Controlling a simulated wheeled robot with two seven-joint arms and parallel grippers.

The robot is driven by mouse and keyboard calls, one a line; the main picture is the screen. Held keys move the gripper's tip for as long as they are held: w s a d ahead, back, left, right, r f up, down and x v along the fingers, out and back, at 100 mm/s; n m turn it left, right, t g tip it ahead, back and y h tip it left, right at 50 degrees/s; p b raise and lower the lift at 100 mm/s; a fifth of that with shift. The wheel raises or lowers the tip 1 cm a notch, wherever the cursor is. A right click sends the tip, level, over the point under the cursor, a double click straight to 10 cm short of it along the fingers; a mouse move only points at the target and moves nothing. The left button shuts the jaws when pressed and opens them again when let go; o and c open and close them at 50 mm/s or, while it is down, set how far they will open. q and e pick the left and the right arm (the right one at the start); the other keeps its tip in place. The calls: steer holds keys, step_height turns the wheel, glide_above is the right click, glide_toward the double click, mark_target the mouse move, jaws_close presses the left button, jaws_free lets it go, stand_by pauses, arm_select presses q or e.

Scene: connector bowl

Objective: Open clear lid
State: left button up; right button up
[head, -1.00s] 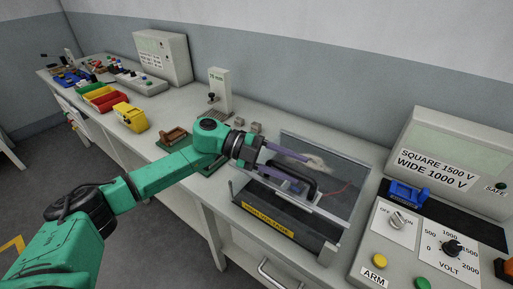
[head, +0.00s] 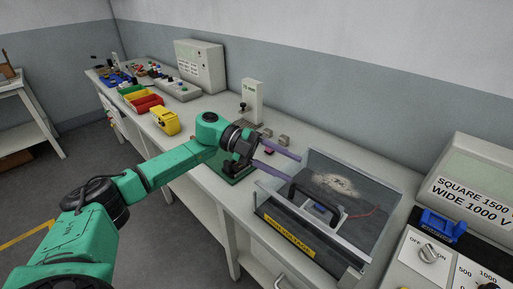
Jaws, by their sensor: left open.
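The clear lid (head: 352,184) belongs to a dark box (head: 312,262) with a yellow label on its front, at the right of the bench. The lid looks like a transparent panel with a metal frame, and I cannot tell for sure how far it is raised. A black handle (head: 318,197) stands at its front left part. My left gripper (head: 292,172) is open and empty, its two purple fingers pointing right, just left of the box and its handle. Whether a fingertip touches the box is unclear. My right gripper is not in view.
A control panel with a blue clamp (head: 443,226) and a knob (head: 429,253) stands right of the box. A yellow block (head: 165,121), a red bin (head: 146,104) and a grey cabinet (head: 201,65) stand farther left. A white device (head: 252,101) stands behind my gripper.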

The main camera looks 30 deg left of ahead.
arm_select(q)
steer(key=v, duration=0.7)
steer(key=shift+a+r, duration=0.25)
steer(key=shift+a, duration=0.05)
steer(key=shift+w, duration=0.1)
stand_by(0.5)
